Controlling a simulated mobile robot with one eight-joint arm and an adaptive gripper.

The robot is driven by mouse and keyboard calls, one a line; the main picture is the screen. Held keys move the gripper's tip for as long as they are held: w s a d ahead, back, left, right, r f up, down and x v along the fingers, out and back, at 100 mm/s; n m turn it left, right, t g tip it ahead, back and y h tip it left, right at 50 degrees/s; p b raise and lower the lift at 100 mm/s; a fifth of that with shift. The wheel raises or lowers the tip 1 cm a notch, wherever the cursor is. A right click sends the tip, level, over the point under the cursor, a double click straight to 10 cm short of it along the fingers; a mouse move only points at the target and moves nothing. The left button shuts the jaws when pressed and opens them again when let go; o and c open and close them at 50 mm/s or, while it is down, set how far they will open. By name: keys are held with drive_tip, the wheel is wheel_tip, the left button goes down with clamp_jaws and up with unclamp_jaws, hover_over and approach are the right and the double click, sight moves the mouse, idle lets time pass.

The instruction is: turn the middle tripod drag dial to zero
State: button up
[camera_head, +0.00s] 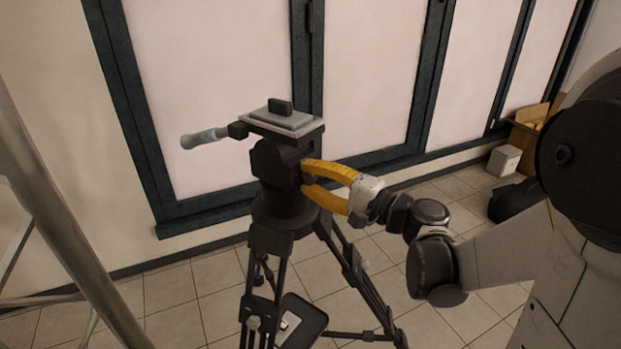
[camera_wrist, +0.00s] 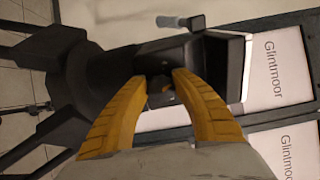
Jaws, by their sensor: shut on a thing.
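A black tripod (camera_head: 283,210) stands upright on the tiled floor with a grey plate (camera_head: 283,122) on top of its head (camera_head: 275,165). My gripper (camera_head: 304,175) has yellow fingers and reaches the right side of the head from the right. In the wrist view the fingertips (camera_wrist: 162,75) close in on a small dark dial (camera_wrist: 160,86) on the head's side. The fingers are shut on it. The dial is mostly hidden by the fingers, and I cannot read its markings.
A grey pan handle (camera_head: 204,138) sticks out left of the head. Dark-framed window panels (camera_head: 375,70) stand behind. A pale pole (camera_head: 50,200) crosses the left side. A cardboard box (camera_head: 528,135) and a white box (camera_head: 504,160) sit at the back right.

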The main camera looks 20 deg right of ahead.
drive_tip(key=n, duration=0.3)
drive_tip(key=shift+n, duration=0.4)
drive_tip(key=shift+f+n+b, duration=0.1)
drive_tip(key=shift+n+b, duration=0.2)
drive_tip(key=shift+n, duration=1.5)
drive_tip(key=o, duration=1.2)
drive_tip(key=shift+w, duration=0.1)
drive_tip(key=shift+d, duration=0.1)
drive_tip(key=v, duration=1.2)
